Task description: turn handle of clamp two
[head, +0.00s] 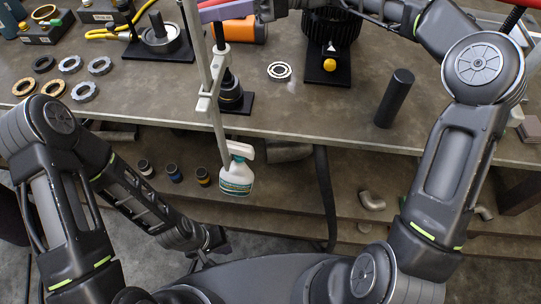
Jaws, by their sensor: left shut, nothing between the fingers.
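A long grey bar clamp (208,102) stands across the table's front edge, with its bar running down past the edge. Its upper end leaves the top of the view, and I cannot make out a handle or which clamp is number two. My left gripper (205,259) is low in front of the table, well below the clamp, shut and empty, partly hidden by my own body. My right forearm reaches across the top. My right gripper (226,11) shows only in part there, beside the clamp's upper bar; its fingers and any contact are unclear.
Several rings (71,64) lie on the table (330,105) at left. A black cylinder (394,98) stands near the front edge at right. A yellow-knobbed black fixture (329,65) and a white ring (279,71) sit mid-table. A spray bottle (237,178) is below the edge.

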